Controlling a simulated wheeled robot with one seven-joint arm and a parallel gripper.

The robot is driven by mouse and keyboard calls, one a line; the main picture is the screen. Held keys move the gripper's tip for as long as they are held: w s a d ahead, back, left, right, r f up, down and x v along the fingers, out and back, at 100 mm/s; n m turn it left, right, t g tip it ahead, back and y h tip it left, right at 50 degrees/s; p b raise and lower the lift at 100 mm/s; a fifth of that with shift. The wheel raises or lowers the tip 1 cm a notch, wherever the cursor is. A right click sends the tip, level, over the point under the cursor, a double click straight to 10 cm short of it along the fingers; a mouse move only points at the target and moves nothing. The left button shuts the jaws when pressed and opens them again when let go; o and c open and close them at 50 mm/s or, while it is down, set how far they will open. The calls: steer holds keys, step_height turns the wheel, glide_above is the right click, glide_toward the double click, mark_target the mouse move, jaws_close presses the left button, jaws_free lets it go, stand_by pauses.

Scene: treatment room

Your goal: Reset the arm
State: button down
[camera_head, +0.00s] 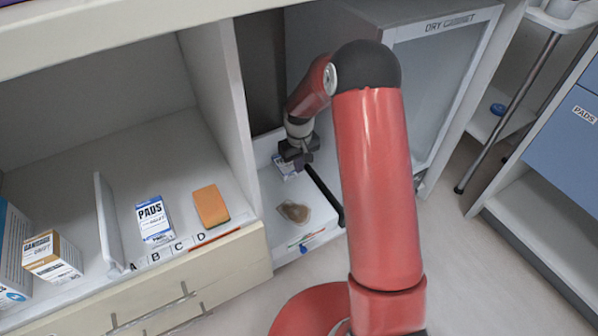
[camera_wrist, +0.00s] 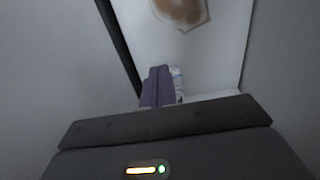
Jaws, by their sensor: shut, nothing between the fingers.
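My red arm reaches from the bottom of the head view into the narrow bay beside the dry cabinet (camera_head: 450,90). My gripper (camera_head: 297,158) is at the back of this bay, low over its white floor, shut and empty. Its grey-purple fingers also show together in the wrist view (camera_wrist: 158,85). A small white and blue pack (camera_head: 284,170) lies by the fingers, partly hidden by them; a strip of it shows in the wrist view (camera_wrist: 177,82). Whether the fingers touch it I cannot tell.
A brown-stained patch (camera_head: 293,211) lies in front of the gripper, beside a black bar (camera_head: 325,196). The bay's side walls are close. Left, a shelf holds a PADS box (camera_head: 153,221), an orange sponge (camera_head: 211,206) and a divider (camera_head: 106,220).

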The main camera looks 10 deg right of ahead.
steer(key=s+d+r+t, duration=0.1)
steer(key=s+r, duration=0.2)
steer(key=r, duration=0.4)
steer(key=s+r+m+t, duration=0.1)
steer(key=s+r, duration=0.3)
steer(key=r, duration=0.3)
steer(key=s+d+r+t, duration=0.1)
steer(key=s+r, duration=0.2)
steer(key=r, duration=0.4)
steer(key=s+r+m+t, duration=0.1)
steer(key=s+r, duration=0.3)
steer(key=s, duration=0.7)
steer(key=s+r+m+t, duration=0.2)
steer(key=s+r, duration=0.1)
steer(key=s, duration=0.7)
step_height(320, 180, up, 10)
steer(key=p, duration=0.9)
steer(key=shift+d+p, duration=0.3)
steer(key=shift+p, duration=0.05)
steer(key=shift+f, duration=0.1)
